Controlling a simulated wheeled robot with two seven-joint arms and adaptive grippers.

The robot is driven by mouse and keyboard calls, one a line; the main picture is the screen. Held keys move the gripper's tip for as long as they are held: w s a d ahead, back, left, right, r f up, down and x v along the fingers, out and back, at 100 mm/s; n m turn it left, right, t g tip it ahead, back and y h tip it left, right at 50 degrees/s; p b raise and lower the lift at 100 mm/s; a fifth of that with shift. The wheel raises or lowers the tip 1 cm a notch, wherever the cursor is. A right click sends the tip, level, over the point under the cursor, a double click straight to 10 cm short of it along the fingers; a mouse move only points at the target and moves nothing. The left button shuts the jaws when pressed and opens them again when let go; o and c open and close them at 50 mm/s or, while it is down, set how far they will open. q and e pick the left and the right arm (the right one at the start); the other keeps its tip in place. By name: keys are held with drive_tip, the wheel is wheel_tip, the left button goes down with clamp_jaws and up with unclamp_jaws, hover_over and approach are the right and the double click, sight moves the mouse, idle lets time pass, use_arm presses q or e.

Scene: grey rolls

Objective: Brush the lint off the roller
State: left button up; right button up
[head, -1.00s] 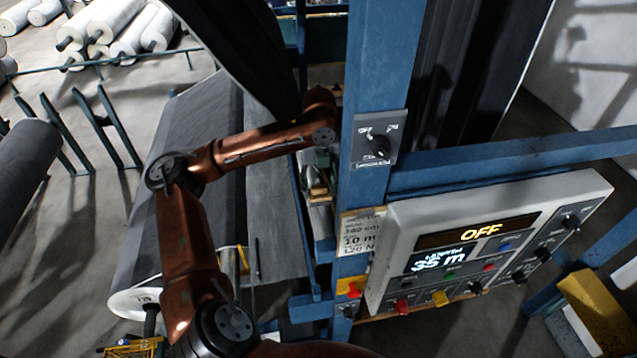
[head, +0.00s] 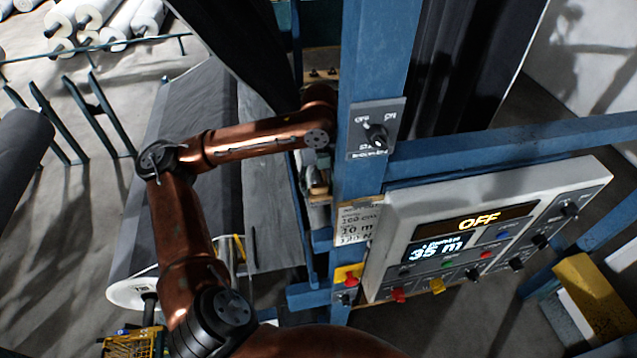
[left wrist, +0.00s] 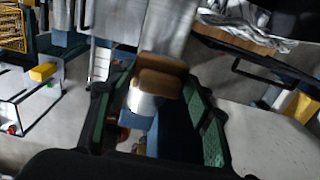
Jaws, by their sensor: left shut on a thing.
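My left gripper (left wrist: 158,76) is shut on a brown block with a pale lower band (left wrist: 157,82), which looks like a brush. The block sits between the two green-padded fingers in the left wrist view. In the head view my left arm reaches behind the blue post, and the gripper and block are mostly hidden there. A large dark grey fabric roll (head: 180,170) with a white end lies left of the post. I cannot tell which surface is the linty roller, and no lint is clear. My right gripper is not in view.
A blue post (head: 372,70) with a rotary switch (head: 377,133) stands close right of my left wrist. A control panel (head: 480,235) reading OFF and 35 m juts out at right. A yellow crate (head: 130,343) is at lower left. Pale rolls (head: 100,20) are stacked behind.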

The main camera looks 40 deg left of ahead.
use_arm(q)
drive_tip(key=shift+s+d+f, duration=0.3)
drive_tip(key=shift+d+f, duration=0.05)
drive_tip(key=shift+f, duration=0.15)
drive_tip(key=c, duration=0.5)
drive_tip(key=shift+o, duration=0.2)
drive_tip(key=shift+s+d, duration=0.15)
drive_tip(key=shift+s, duration=0.1)
drive_tip(key=shift+s+d+r, duration=0.4)
drive_tip(key=shift+s+r, duration=0.25)
drive_tip(key=shift+s+d+r, duration=0.4)
drive_tip(key=shift+s+r, duration=0.2)
drive_tip(key=shift+w+a+r, duration=0.4)
drive_tip(key=shift+w+r, duration=0.25)
drive_tip(key=shift+w+a+r, duration=0.15)
drive_tip(key=shift+r, duration=3)
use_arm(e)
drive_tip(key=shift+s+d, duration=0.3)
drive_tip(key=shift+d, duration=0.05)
